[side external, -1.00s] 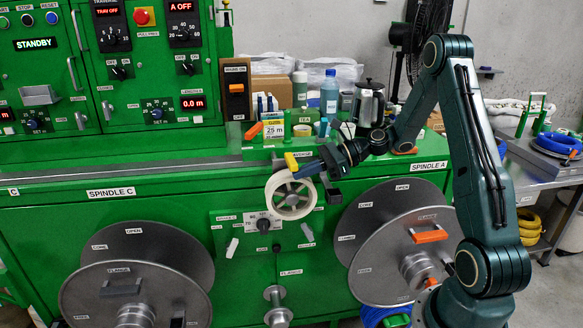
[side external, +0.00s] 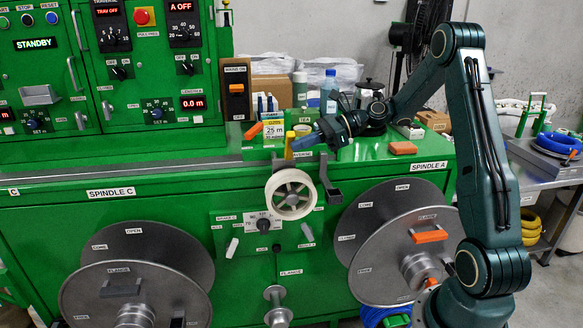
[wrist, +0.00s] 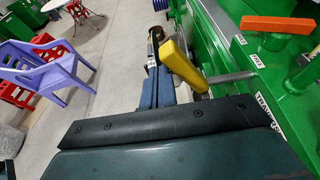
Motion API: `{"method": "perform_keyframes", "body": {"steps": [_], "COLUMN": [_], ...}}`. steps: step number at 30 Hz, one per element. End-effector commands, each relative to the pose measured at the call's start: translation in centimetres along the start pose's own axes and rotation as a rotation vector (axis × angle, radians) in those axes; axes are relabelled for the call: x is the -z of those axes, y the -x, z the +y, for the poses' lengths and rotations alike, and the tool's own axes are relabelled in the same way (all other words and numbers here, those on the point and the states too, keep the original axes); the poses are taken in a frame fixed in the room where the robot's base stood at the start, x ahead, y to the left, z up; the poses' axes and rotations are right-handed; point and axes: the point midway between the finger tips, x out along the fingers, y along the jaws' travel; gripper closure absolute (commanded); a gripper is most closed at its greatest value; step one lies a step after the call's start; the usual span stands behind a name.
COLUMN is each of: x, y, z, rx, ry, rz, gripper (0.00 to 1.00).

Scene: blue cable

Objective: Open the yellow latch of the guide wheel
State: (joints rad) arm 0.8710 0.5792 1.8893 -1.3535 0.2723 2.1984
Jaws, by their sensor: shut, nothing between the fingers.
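The white guide wheel (side external: 291,212) is mounted on the front of the green machine, below its top edge. The yellow latch (side external: 289,146) stands nearly upright above the wheel. It also shows in the wrist view (wrist: 182,66), just right of my fingers, as a thick yellow bar. My gripper (side external: 297,143) is shut and empty, with its blue fingertips beside the upper part of the latch. In the wrist view my fingers (wrist: 157,62) point away, close along the latch. Whether they touch it I cannot tell. The latch's lower end is partly hidden.
A dark bracket (side external: 328,180) stands right of the wheel. Bottles, a yellow-labelled 25 m box (side external: 273,132) and a kettle crowd the machine top behind my gripper. An orange handle (wrist: 278,24) lies at the right in the wrist view.

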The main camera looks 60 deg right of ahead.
Motion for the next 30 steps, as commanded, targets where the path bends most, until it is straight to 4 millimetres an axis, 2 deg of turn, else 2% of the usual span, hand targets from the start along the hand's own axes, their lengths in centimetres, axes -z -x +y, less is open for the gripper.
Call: {"method": "perform_keyframes", "body": {"steps": [8, 13, 30], "x": [-0.9, -1.1, -1.3], "y": [0.3, 0.4, 0.5], "z": [-1.4, -1.9, -2.3], "rx": [0.0, -0.026, -0.046], "ry": [0.0, -0.076, -0.132], "rz": [0.0, 0.0, 0.0], "gripper": [1.0, 1.0, 1.0]}}
